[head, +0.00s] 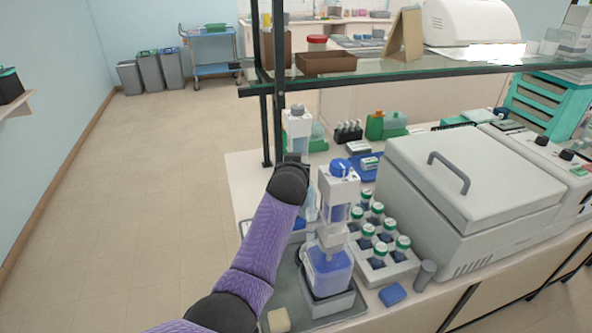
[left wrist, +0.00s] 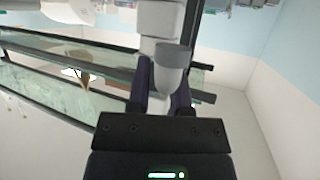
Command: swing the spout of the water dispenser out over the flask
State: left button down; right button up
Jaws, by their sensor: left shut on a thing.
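A white dispenser with a grey cap (head: 297,122), which looks like the water dispenser, stands behind my left forearm in the head view; its lower part is hidden. My left gripper (head: 300,160) is at its front, with the fingers mostly hidden by my wrist. In the left wrist view, the two dark fingers of my left gripper (left wrist: 164,90) are shut on a grey tapered piece (left wrist: 173,62), which looks like the spout, below a white block (left wrist: 158,18). I cannot make out the flask for certain; my arm covers that area. My right gripper is not in view.
A blue-capped dispenser (head: 339,185) stands right of my arm, above a blue-filled container (head: 328,270). A rack of green-capped bottles (head: 400,268) and a large grey machine (head: 470,180) lie further right. A glass shelf (head: 420,68) runs above the bench.

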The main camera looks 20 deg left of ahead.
pick_arm(q)
jog(key=c, duration=0.5)
grip_release()
notch_tip(320, 180, up, 10)
jog(key=shift+p, duration=0.7)
